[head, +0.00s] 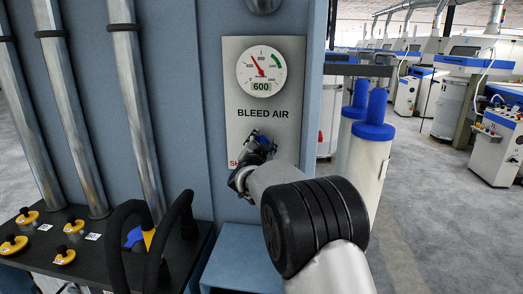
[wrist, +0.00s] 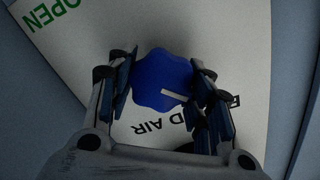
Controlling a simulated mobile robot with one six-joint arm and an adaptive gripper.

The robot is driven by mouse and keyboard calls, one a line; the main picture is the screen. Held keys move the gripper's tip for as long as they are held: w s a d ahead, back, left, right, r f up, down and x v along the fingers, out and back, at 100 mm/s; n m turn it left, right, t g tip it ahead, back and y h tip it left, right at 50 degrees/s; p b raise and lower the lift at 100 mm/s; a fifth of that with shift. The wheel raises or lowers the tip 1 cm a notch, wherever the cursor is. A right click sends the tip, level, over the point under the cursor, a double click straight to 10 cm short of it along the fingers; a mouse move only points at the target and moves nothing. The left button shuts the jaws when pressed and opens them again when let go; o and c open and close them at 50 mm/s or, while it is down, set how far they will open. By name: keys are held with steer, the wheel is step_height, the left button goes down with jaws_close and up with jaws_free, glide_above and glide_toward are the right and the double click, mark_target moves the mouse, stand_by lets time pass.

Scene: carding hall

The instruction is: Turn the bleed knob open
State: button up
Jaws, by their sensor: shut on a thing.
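The blue lobed bleed knob (wrist: 152,72) sits on the pale BLEED AIR panel (head: 235,105). A white pointer mark on the knob points toward the right finger in the wrist view. My gripper (wrist: 163,84) is shut on the knob, one finger on each side. In the head view my gripper (head: 258,148) reaches the lower panel and hides the knob. Green OPEN lettering (wrist: 43,14) shows at upper left in the wrist view. Red lettering (head: 232,163), mostly hidden, shows left of my gripper. The round gauge (head: 261,72) has a red needle pointing up-left; the display below reads 600.
Metal pipes (head: 123,60) run down the blue machine wall at left. Blue-topped white cylinders (head: 373,150) stand at right. Open floor lies beyond.

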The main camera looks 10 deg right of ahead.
steer(key=m+b, duration=0.3)
steer(key=m, duration=0.2)
steer(key=shift+f+m, duration=0.15)
steer(key=shift+m, duration=0.15)
steer(key=m+b, duration=0.1)
steer(key=m, duration=0.3)
steer(key=shift+d, duration=0.1)
steer(key=m, duration=0.5)
steer(key=shift+m, duration=0.4)
steer(key=m, duration=0.5)
steer(key=shift+f, duration=0.15)
steer(key=shift+m, duration=0.3)
steer(key=o, duration=1)
steer(key=shift+o, duration=0.2)
